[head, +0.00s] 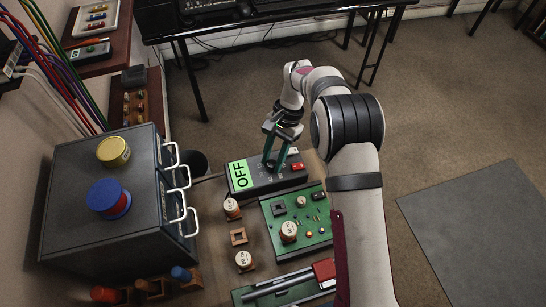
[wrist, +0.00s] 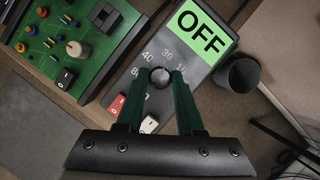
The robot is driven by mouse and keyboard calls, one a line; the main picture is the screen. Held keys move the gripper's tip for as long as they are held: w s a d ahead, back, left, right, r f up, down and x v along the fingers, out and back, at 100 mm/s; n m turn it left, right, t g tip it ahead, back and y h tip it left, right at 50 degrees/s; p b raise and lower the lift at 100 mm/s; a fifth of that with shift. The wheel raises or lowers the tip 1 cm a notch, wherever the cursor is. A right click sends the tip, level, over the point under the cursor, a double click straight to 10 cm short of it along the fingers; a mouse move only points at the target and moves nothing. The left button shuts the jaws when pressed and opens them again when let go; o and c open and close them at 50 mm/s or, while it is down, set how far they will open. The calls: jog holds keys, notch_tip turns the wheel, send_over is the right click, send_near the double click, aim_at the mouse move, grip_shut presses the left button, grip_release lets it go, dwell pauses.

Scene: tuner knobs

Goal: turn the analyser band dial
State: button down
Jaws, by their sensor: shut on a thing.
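The analyser (head: 262,182) is a dark grey box with a green panel reading OFF (head: 240,175), on the bench in the head view. In the wrist view its band dial (wrist: 160,76) is a small round dark knob with a pale pointer line, ringed by printed numbers such as 40 and 30. My gripper (head: 275,162) reaches down onto the box. In the wrist view its two green fingers (wrist: 158,88) stand on either side of the dial, shut on it. The fingers hide part of the number ring. In the head view the dial is hidden by the fingers.
A red rocker (wrist: 118,105) and a white rocker (wrist: 150,124) sit close to the fingers. A green circuit board (head: 297,218) lies beside the analyser. A dark cup (wrist: 240,75) is past the box's edge. A drawer cabinet (head: 110,200) stands at left.

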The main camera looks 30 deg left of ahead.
jog(key=c, duration=0.5)
grip_release()
jog(key=shift+c, duration=0.2)
jog(key=v, duration=1.5)
jog(key=shift+r, duration=0.4)
